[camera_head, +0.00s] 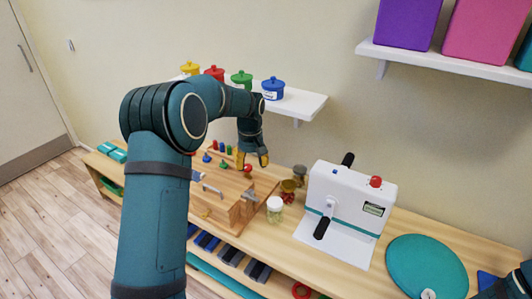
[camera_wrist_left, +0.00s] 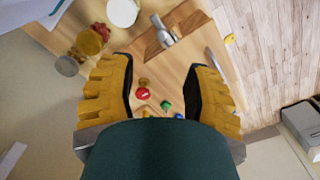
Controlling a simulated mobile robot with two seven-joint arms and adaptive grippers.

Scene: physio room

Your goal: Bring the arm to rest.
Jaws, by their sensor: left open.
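My left arm rises from the lower left of the head view, bends at a large elbow joint and reaches over the bench. My left gripper (camera_head: 253,162) points down above the wooden activity board (camera_head: 213,203), near its back right corner. In the left wrist view the yellow fingers of my left gripper (camera_wrist_left: 158,75) stand wide apart with nothing between them. A red knob (camera_wrist_left: 143,94) and a green peg (camera_wrist_left: 165,105) on the board show beyond the gap. My right gripper is not visible; only a dark piece, perhaps of my right arm, shows at the lower right corner.
A jar (camera_head: 275,210) and a white hand-crank machine (camera_head: 345,212) stand right of the board, then a teal disc (camera_head: 427,267). A wall shelf (camera_head: 303,104) with several coloured pots is behind my gripper. Another shelf (camera_head: 450,61) holds bins at upper right.

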